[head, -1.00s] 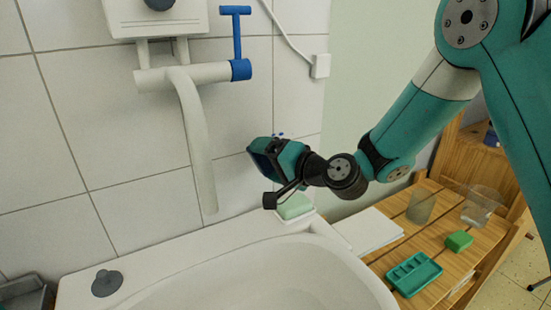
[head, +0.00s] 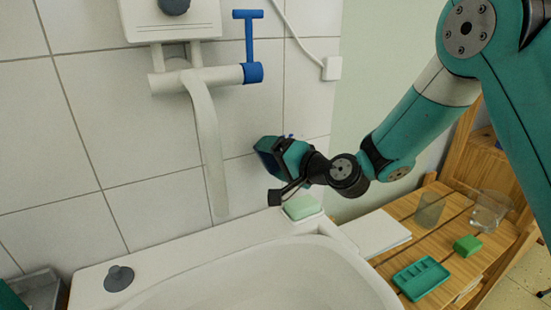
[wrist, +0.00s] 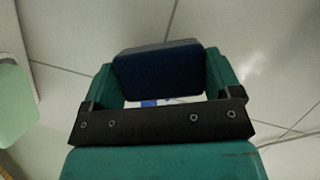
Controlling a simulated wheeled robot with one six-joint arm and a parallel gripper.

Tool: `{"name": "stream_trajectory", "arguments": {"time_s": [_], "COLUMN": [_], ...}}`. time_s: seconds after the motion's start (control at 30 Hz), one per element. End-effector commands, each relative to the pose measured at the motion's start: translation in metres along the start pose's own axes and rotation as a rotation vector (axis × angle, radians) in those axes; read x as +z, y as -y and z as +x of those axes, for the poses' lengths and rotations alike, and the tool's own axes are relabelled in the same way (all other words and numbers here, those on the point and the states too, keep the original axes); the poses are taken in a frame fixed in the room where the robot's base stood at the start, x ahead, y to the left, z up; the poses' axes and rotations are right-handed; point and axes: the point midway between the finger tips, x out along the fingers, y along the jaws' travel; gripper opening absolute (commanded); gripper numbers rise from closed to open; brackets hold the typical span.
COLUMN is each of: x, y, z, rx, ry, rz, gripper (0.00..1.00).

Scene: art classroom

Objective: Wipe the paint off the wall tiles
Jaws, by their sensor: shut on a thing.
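My gripper (head: 272,152) is shut on a dark blue block, probably a sponge (wrist: 158,70), held between its two teal fingers. In the head view it is close to the white wall tiles (head: 140,140), right of the tap spout. I cannot tell whether the block touches the tiles. Small blue marks, possibly paint (head: 290,136), show just above the gripper in the head view. A bit of blue (wrist: 148,103) also shows behind the block's edge in the wrist view. The tile area behind the block and fingers is hidden.
A white sink (head: 260,265) lies below, with pale green soap (head: 302,207) on its corner. The tap spout (head: 212,150) and blue lever (head: 250,45) are left of my gripper. A wooden shelf holds a teal soap dish (head: 420,278), a green block (head: 467,246) and clear cups.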

Motion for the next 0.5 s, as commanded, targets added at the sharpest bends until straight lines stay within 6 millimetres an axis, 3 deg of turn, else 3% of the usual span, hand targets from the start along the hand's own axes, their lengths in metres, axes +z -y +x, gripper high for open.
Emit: {"name": "stream_trajectory", "arguments": {"time_s": [0.5], "x": [-0.004], "y": [0.0004], "z": [0.0097], "rx": [0.0], "ry": [0.001], "rz": [0.0], "gripper": [0.58]}}
